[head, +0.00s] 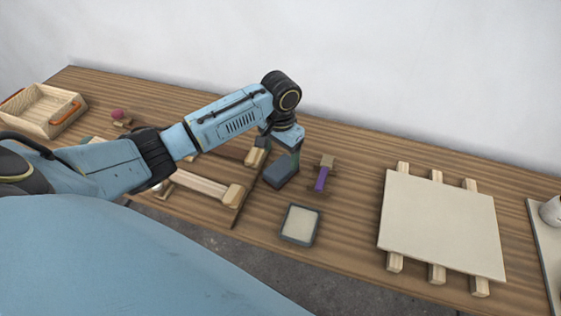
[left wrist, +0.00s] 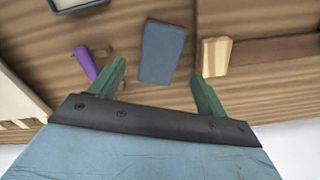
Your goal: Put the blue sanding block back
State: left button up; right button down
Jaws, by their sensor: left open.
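The blue sanding block (head: 281,173) is a dark grey-blue block on the wooden bench, just below my left gripper (head: 279,155). In the left wrist view the block (left wrist: 163,52) lies ahead of and between the two green fingertips of the left gripper (left wrist: 160,70). The fingers are spread and clear space shows on both sides of the block. Whether the tips reach down beside it is hard to tell. A square dark-rimmed tray with a pale inside (head: 316,232) lies in front of the block, empty. My right gripper is not in view.
A purple-handled tool (head: 321,180) lies right of the block. A wooden frame piece (head: 200,184) lies left on a brown board. A pale panel on wooden strips (head: 440,225) is at the right. A wooden crate (head: 42,108) stands far left.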

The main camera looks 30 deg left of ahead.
aim_at(281, 168)
pick_arm(q)
notch_tip(281, 168, up, 5)
jog(key=shift+r, duration=0.15)
